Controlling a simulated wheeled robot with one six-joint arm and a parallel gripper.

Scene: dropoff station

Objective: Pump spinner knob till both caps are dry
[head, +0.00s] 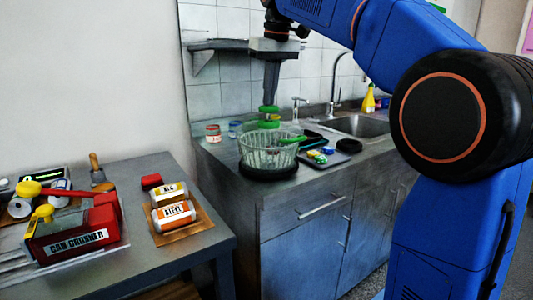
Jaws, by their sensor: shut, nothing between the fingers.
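The spinner is a clear ribbed bowl (262,158) on a dark round base at the counter's left front corner. Its green knob (269,124) stands above the bowl, with another green piece at the top just under my fingers. A green bar lies at the rim's right side. My gripper (269,103) points straight down over the knob, fingers shut with nothing between them. The tips are at or very close to the knob's top; I cannot tell whether they touch. I cannot make out the caps inside the bowl.
A dark tray (337,159) with small coloured pieces lies right of the spinner, beside a black disc (356,146). Small jars (213,134) stand behind it. A sink (362,125) is farther right.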

